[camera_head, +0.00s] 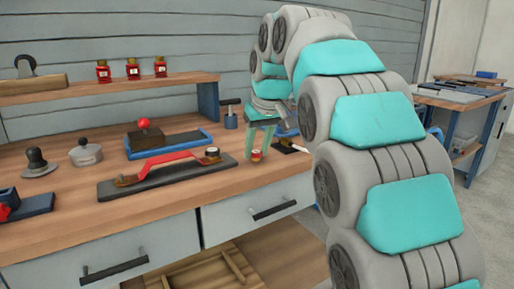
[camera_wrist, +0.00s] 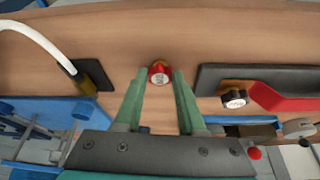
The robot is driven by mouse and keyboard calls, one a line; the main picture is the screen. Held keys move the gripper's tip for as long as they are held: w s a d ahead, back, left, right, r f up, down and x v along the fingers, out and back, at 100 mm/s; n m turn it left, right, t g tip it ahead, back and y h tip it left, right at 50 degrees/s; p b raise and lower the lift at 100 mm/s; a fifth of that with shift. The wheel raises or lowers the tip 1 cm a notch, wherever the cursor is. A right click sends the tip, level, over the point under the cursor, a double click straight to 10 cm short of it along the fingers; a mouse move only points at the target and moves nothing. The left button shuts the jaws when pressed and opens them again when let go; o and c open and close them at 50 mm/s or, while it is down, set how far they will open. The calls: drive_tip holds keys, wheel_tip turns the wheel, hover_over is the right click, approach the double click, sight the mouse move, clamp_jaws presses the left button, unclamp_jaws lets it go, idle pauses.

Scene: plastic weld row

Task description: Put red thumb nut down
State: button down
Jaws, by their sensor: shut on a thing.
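The red thumb nut (camera_head: 256,155) is small, with a pale round top, and shows near the front edge of the wooden bench. In the wrist view the nut (camera_wrist: 159,73) sits between the tips of my green fingers. My gripper (camera_head: 258,146) points down over the bench and is shut on the nut; it also shows in the wrist view (camera_wrist: 160,76). The nut is at or just above the bench top; I cannot tell if it touches. Its underside is hidden.
A dark pad (camera_wrist: 105,76) with a white hose (camera_wrist: 42,38) is on the other side. Bare wood (camera_wrist: 125,45) surrounds the nut. The bench's front edge is close.

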drive_tip(key=shift+f, duration=0.1)
drive_tip(key=c, duration=0.5)
unclamp_jaws()
drive_tip(key=p+v, duration=0.4)
drive_tip(key=v, duration=0.8)
